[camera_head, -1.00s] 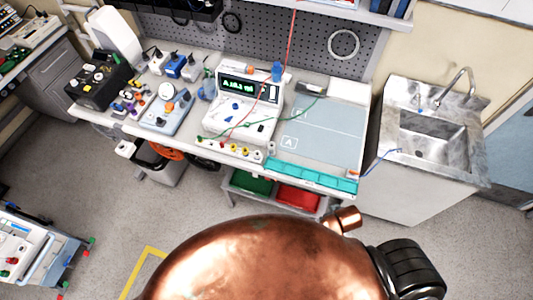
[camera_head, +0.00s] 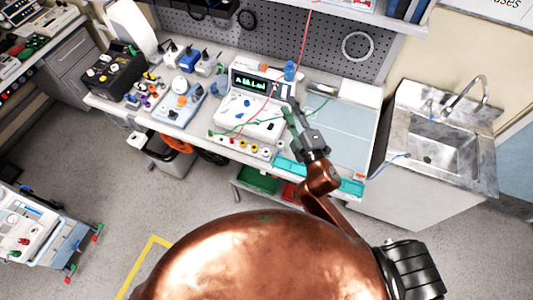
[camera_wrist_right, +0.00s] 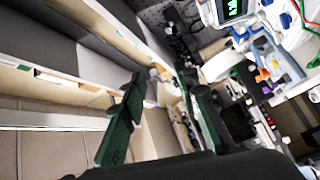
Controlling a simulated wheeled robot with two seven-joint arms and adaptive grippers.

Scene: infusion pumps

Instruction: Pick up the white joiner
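A row of small coloured pieces (camera_head: 246,148) lies along the front edge of the bench, below the white pump unit. A pale piece (camera_head: 267,154) sits at its right end; it is too small to tell whether this is the white joiner. My right gripper (camera_head: 291,112) is above the bench, over the area just right of the pump unit. In the right wrist view its two dark green fingers (camera_wrist_right: 160,115) stand wide apart with nothing between them. My left gripper is not in view.
The white pump unit (camera_head: 248,116) with a lit screen stands left of my right gripper. Red and green tubes run around it. A grey mat (camera_head: 345,138) and a teal tray (camera_head: 352,187) lie to the right. A steel sink (camera_head: 440,150) stands farther right.

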